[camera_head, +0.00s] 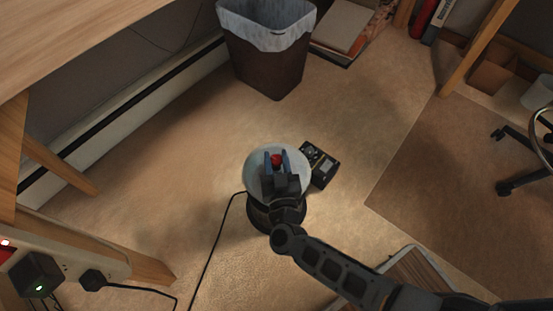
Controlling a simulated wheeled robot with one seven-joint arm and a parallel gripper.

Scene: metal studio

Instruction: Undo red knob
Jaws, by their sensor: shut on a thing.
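The red knob (277,160) is small and round and sits at the top of a pale, rounded lamp-like object (255,167) with a dark base (262,217) on the floor. My gripper (277,157) reaches over this object from the lower right. Its two blue-grey fingers stand on either side of the red knob and are shut on it. The lower part of the knob and the middle of the pale top are hidden by my gripper.
A black device (319,166) lies right beside the pale object. A dark cable (208,262) runs along the floor. A lined bin (266,72) stands behind. Wooden table legs (62,167) are at left, a wheeled chair (520,160) at right. Floor (380,120) between is clear.

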